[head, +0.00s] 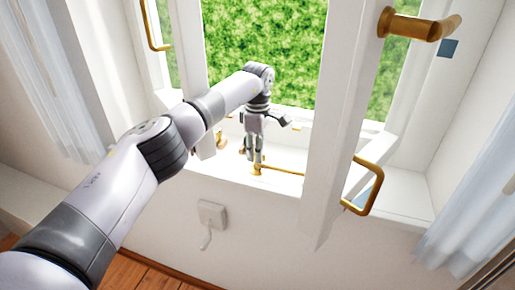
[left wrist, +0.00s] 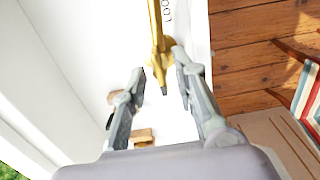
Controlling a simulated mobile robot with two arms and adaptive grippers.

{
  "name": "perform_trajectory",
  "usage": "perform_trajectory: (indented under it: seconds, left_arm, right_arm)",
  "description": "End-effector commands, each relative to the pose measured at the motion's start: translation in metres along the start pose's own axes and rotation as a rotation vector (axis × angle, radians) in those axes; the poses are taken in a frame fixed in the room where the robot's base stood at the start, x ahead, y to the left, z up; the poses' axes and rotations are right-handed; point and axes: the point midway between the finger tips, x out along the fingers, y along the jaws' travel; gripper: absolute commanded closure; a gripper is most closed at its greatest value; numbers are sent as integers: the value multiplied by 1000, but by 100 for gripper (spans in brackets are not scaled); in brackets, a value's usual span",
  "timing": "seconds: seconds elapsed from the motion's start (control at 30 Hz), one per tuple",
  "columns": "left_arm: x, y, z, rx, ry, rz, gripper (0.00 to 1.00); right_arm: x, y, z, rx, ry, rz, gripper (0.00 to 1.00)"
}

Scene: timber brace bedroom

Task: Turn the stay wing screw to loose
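The brass stay (head: 280,170) lies along the white sill, with its brass pivot and screw end (head: 257,170) at the left. In the left wrist view the brass fitting (left wrist: 160,45) comes in from the top, with dark lettering beside it. The wing screw's exact turn is hard to make out. My left gripper (head: 253,157) points down just above this fitting. Its two fingers (left wrist: 159,64) are apart, one on each side of the fitting's lower end; I cannot tell whether either touches it. My right gripper is not in view.
An open white sash (head: 337,125) with a brass handle (head: 369,190) stands right of the gripper. A brass knob (head: 221,139) sits left on the sill. Pale curtains (head: 470,215) hang at both sides.

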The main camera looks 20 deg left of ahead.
Motion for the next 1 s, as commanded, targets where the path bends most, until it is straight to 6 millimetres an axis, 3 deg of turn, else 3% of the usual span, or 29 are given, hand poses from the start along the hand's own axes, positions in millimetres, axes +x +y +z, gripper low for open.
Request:
perform_trajectory:
  seconds: [0.27,0.63,1.0]
  left_arm:
    - [1,0,0,0,0,1,75]
    - [1,0,0,0,0,1,99]
    - [0,0,0,0,0,1,100]
  right_arm:
    - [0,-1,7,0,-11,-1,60]
    - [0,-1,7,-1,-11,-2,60]
    - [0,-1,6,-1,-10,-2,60]
